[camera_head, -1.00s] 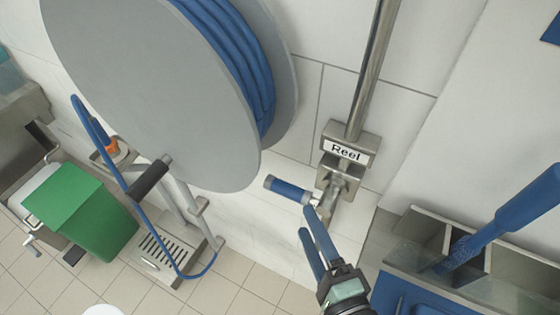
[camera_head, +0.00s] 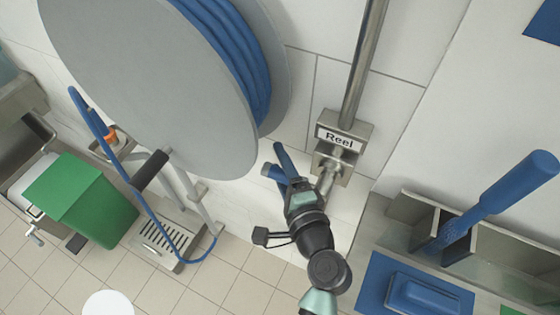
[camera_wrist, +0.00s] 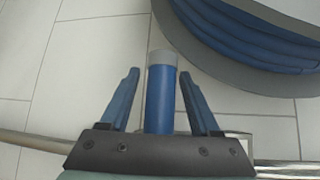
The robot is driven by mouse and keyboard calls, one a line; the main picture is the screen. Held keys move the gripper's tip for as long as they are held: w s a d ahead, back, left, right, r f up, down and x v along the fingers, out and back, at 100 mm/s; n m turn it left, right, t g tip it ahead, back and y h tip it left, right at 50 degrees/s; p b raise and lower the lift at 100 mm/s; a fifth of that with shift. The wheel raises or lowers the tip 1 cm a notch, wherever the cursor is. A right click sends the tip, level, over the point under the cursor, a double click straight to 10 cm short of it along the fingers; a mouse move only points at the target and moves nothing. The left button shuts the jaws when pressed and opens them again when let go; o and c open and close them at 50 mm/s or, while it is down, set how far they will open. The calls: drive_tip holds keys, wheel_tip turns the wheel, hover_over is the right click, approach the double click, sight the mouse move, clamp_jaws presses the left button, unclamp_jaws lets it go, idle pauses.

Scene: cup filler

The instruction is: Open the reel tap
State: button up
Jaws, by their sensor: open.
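The reel tap (camera_head: 332,172) is a metal valve on a vertical pipe, just below a plate marked "Reel" (camera_head: 340,138). Its blue lever handle with a grey end cap (camera_wrist: 160,100) shows in the wrist view, pointing straight away from my gripper's palm. My gripper (camera_wrist: 159,76) is open, with one blue finger on each side of the handle and a gap on both sides. In the head view my gripper (camera_head: 272,158) reaches in front of the tap and hides most of the handle.
The large grey hose reel (camera_head: 150,90) with blue hose (camera_head: 232,50) hangs close to the left of my gripper. A steel holder (camera_head: 412,220) with a blue-handled tool (camera_head: 500,195) is at the right. A green bin (camera_head: 82,205) stands at the lower left.

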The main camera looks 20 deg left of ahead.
clamp_jaws()
idle(1.4)
